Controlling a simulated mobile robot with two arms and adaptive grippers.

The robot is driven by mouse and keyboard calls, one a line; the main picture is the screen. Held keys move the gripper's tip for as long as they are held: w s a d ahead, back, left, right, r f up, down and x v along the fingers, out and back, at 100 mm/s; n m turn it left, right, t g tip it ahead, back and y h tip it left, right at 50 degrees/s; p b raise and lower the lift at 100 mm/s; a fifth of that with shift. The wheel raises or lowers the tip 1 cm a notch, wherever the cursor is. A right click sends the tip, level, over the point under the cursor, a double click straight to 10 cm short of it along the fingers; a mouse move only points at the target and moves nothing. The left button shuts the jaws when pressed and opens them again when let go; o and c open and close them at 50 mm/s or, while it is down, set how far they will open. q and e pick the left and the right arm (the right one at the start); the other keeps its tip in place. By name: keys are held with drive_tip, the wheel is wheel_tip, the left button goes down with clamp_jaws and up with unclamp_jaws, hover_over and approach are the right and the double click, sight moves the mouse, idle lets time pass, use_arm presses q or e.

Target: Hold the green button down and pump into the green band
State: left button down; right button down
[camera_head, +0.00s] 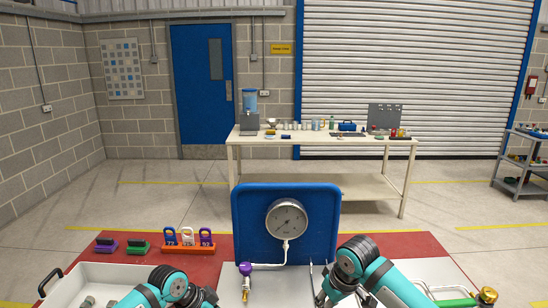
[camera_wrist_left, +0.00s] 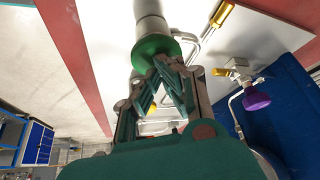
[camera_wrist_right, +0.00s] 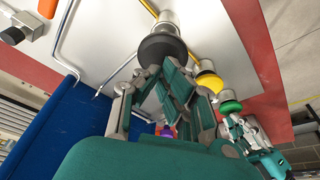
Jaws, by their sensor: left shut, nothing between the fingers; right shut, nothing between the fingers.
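The green button (camera_wrist_left: 155,50), a round cap on a pale cylinder, is at my left gripper's shut fingertips (camera_wrist_left: 163,64); they appear to touch it. It also shows in the right wrist view (camera_wrist_right: 231,107). My right gripper (camera_wrist_right: 168,64) is shut and empty, its fingertips at a black round cap (camera_wrist_right: 160,47); contact is unclear. A yellow cap (camera_wrist_right: 209,82) stands between the black and green ones. The round gauge (camera_head: 287,218) is on an upright blue panel (camera_head: 250,200); its green band and needle reading are too small to tell. The caps are hidden in the head view.
A purple knob (camera_head: 245,268) is on the pipe below the gauge. Padlocks on an orange rack (camera_head: 187,248) and a white tray (camera_head: 125,272) stand left. A green cylinder with a brass end (camera_head: 487,295) lies right. A workbench (camera_head: 330,143) stands behind.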

drive_tip(key=shift+f, duration=1.8)
drive_tip(key=shift+s+f, duration=0.1)
drive_tip(key=shift+f, duration=0.65)
drive_tip(key=shift+r, duration=2.25)
drive_tip(key=shift+f, duration=0.1)
drive_tip(key=shift+f, duration=2.35)
drive_tip(key=shift+r, duration=2.35)
